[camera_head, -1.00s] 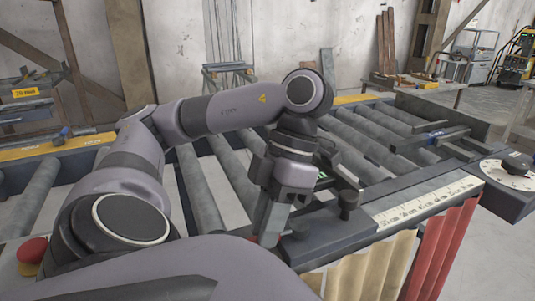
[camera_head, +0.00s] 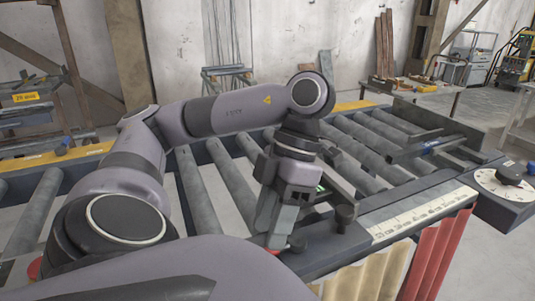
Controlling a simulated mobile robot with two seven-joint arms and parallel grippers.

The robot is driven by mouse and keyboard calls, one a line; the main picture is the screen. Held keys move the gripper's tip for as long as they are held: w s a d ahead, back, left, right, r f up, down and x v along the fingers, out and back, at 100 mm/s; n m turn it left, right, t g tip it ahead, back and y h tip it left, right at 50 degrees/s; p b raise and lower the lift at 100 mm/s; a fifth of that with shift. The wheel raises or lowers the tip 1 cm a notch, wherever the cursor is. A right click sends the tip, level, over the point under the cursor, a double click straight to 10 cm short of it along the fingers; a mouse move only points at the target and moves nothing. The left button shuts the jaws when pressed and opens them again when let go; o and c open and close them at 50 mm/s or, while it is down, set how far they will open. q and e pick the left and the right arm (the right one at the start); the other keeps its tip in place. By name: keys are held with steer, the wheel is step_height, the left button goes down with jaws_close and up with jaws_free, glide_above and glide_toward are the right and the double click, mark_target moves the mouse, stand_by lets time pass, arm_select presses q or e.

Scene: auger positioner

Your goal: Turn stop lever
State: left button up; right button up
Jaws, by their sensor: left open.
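My left gripper (camera_head: 272,232) points down at the front edge of the roller conveyor, by the near end of the scale. It is open, with nothing seen between its fingers. A small dark knob (camera_head: 298,243) sits just right of the fingertips; I cannot tell whether they touch it. A taller black knob (camera_head: 345,215) stands upright farther right, clear of the fingers. I cannot tell for sure which of these belongs to the stop lever, as the gripper hides part of this spot. My right gripper is out of view.
A white printed scale (camera_head: 425,213) runs along the conveyor's front edge to a round dial with a dark knob (camera_head: 508,174) at the right. Grey rollers (camera_head: 235,190) lie behind the gripper. Yellow and red curtain strips (camera_head: 370,272) hang below the edge.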

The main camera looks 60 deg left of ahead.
arm_select(q)
steer(key=p+v, duration=0.1)
steer(key=v, duration=0.1)
steer(key=shift+r+p, duration=0.35)
steer(key=shift+p, duration=0.05)
steer(key=shift+p+v, duration=0.65)
steer(key=shift+v, duration=0.2)
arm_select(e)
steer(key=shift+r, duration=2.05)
arm_select(q)
steer(key=shift+w+f, duration=0.15)
